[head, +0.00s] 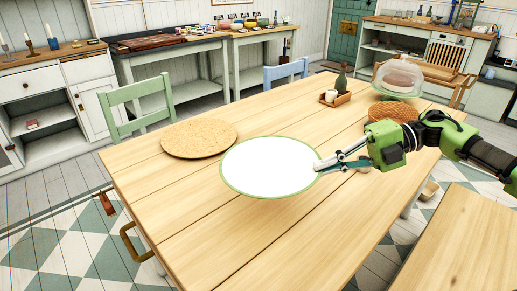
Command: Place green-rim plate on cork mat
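The green-rim plate (265,168) is white with a thin green edge. It is at the middle of the wooden table, and whether it rests on the wood or is held just above it I cannot tell. My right gripper (321,166) is at the plate's right edge, with its fingers closed about the rim. The round cork mat (199,137) lies flat on the table, left of and behind the plate, with nothing on it. In this view the plate's edge comes close to the mat's right edge. My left gripper is not in view.
A green chair (137,103) and a blue chair (286,71) are behind. The front left tabletop is clear.

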